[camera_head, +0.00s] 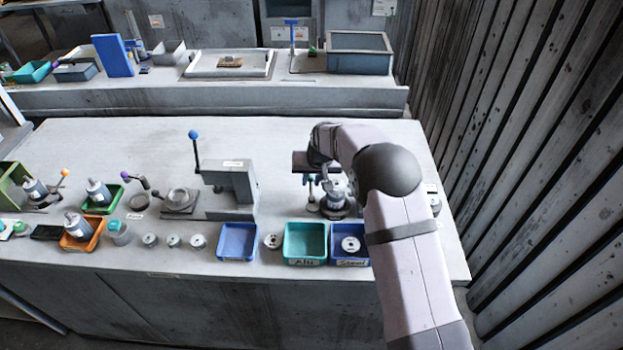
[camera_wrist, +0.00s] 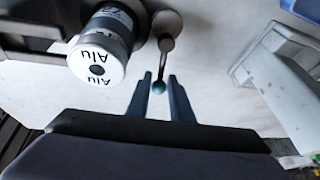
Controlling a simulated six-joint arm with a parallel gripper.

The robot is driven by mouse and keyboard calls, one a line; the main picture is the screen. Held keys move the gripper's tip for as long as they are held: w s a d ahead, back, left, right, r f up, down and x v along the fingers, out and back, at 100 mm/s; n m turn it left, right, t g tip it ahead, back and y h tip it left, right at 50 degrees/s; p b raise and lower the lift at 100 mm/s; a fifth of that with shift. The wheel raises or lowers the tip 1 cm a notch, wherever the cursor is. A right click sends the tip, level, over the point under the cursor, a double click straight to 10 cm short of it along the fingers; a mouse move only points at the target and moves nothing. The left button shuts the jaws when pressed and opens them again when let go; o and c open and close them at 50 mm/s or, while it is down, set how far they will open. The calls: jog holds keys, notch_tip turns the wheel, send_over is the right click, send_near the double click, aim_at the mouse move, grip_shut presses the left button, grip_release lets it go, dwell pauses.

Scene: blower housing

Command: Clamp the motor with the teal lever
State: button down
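The motor (camera_wrist: 97,58), a silver cylinder with "Alu" on its end, stands at the upper left of the wrist view. In the head view the motor (camera_head: 336,194) is partly hidden by my arm. The teal lever (camera_wrist: 159,87) is a thin dark rod with a round teal knob, beside the motor and pivoting from a grey post. My gripper (camera_wrist: 160,77) is open, with its two fingers either side of the knob and gaps visible. In the head view my gripper (camera_head: 316,181) points down just left of the motor. Whether the knob touches a finger is unclear.
A grey block stand with a blue-knobbed lever (camera_head: 232,185) is left of my gripper. A teal "Alu" bin (camera_head: 305,260) and blue bins (camera_head: 237,258) line the front edge. Several motors and trays sit at the left. A slatted wall (camera_head: 530,130) bounds the right.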

jog(key=shift+a+n+b, duration=0.1)
jog(key=shift+n+b, duration=0.2)
jog(key=n+b, duration=0.1)
jog(key=a+n+y+b, duration=0.1)
jog(key=n+b, duration=0.1)
jog(key=shift+s+a+f+g, duration=0.1)
jog(key=shift+a+f+g, duration=0.1)
jog(key=shift+g, duration=0.1)
jog(key=n, duration=0.1)
jog(key=a+n+g+y+b, duration=0.1)
jog(key=n, duration=0.1)
jog(key=s+n+b, duration=0.1)
jog(key=shift+a+r+n+g, duration=0.15)
jog(key=shift+a+n+g, duration=0.15)
jog(key=shift+n, duration=0.1)
jog(key=n, duration=0.1)
jog(key=s+n+g, duration=0.1)
jog(key=n, duration=0.1)
jog(key=a+n+y, duration=0.1)
jog(key=shift+s+r+g, duration=0.15)
jog(key=shift+s+g, duration=0.15)
jog(key=shift+s+a+n+g+p, duration=0.15)
jog(key=shift+s+n+g+p, duration=0.25)
jog(key=shift+n, duration=0.5)
jog(key=shift+s+a+n+g+p, duration=0.1)
jog(key=shift+s+n+g+p, duration=0.15)
jog(key=shift+n+p, duration=0.45)
jog(key=shift+s+n, duration=0.1)
jog(key=shift+n, duration=0.2)
